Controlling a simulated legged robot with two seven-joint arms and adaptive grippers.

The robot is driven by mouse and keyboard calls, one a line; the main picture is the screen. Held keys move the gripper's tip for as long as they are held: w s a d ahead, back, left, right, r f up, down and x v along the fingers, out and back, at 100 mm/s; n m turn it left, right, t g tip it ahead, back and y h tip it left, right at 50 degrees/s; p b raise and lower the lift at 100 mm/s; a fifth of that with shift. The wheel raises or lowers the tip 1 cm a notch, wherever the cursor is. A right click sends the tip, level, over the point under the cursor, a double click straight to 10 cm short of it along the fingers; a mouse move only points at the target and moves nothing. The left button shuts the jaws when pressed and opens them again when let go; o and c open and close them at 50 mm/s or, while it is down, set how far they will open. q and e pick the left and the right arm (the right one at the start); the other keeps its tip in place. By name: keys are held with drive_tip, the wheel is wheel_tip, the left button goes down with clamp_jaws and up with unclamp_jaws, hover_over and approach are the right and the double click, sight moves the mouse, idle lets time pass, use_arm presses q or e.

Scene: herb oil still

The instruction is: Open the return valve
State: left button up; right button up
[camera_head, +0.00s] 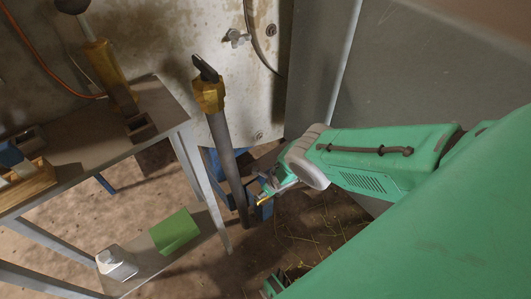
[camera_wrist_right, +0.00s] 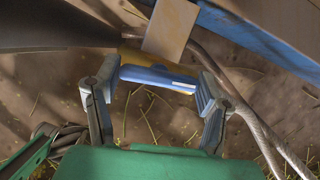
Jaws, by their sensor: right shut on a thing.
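My right gripper (camera_head: 266,186) is low beside the dark upright pipe (camera_head: 222,140), to the right of its lower end. In the right wrist view the two fingers (camera_wrist_right: 158,82) stand apart, with a blue bar with a yellow edge (camera_wrist_right: 160,76) between their tips. The gripper is shut on this bar, which looks like the valve lever. In the head view only a small yellow bit shows at the fingers. The valve body and the bar's pivot cannot be made out clearly.
A brass collar (camera_head: 208,96) with a black top caps the pipe. A metal bench (camera_head: 75,150) stands left, with a green block (camera_head: 175,231) on its lower shelf. A pale panel (camera_head: 165,45) is behind. A blue beam (camera_wrist_right: 265,40) lies close beyond the fingers.

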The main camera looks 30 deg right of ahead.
drive_tip(key=shift+m+h, duration=0.4)
drive_tip(key=shift+m, duration=0.7)
drive_tip(key=o, duration=1.2)
drive_tip(key=shift+c, duration=0.2)
drive_tip(key=shift+s+a+r, duration=0.25)
drive_tip(key=shift+s+r, duration=0.1)
drive_tip(key=shift+r, duration=0.2)
drive_tip(key=v, duration=1)
drive_tip(key=shift+d+r, duration=0.25)
drive_tip(key=shift+r, duration=0.05)
drive_tip(key=shift+s, duration=0.1)
